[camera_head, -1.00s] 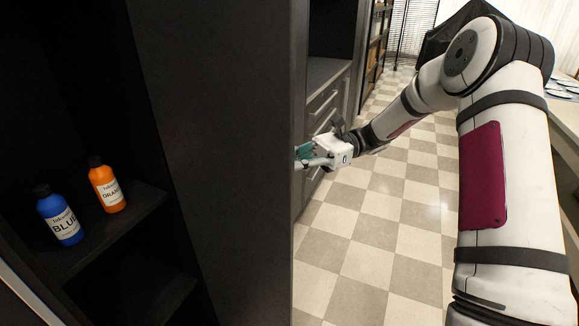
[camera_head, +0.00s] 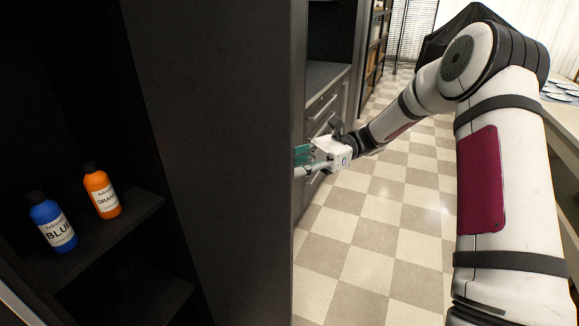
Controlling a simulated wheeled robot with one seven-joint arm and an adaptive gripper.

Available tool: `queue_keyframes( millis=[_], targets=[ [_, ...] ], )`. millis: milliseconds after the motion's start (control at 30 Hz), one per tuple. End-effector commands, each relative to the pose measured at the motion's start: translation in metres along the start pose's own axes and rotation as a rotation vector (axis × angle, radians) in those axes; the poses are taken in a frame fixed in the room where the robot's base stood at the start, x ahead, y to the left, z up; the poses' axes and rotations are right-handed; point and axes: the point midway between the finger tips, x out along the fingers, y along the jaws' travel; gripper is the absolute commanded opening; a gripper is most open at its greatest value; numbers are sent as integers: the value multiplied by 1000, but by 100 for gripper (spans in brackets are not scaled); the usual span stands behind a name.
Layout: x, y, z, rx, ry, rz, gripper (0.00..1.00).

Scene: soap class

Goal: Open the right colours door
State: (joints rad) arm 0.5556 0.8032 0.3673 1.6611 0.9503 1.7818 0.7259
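A tall dark door panel (camera_head: 215,150) stands swung out from a black cabinet in the middle of the view. Left of it the cabinet interior shows, with a blue bottle (camera_head: 53,223) labelled BLUE and an orange bottle (camera_head: 102,191) upright on a dark shelf (camera_head: 120,222). My gripper (camera_head: 303,162) is at the door's right edge, on its far side. Its fingertips are partly hidden behind that edge, so I cannot tell whether they touch or hold anything.
Beyond the door stand grey drawers (camera_head: 322,105) and a tall shelf rack (camera_head: 375,50). A counter with plates (camera_head: 560,90) is at the right. The checkered floor (camera_head: 370,240) between them is clear.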

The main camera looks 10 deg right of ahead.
Motion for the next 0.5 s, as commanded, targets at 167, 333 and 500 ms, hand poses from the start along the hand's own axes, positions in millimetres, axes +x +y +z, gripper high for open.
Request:
queue_keyframes(
  millis=[167,333,500],
  targets=[
    [-13,0,-1,-1,0,-2,32],
    [-44,-1,-1,-1,0,-4,32],
    [-79,0,-1,-1,0,-3,32]
  ],
)
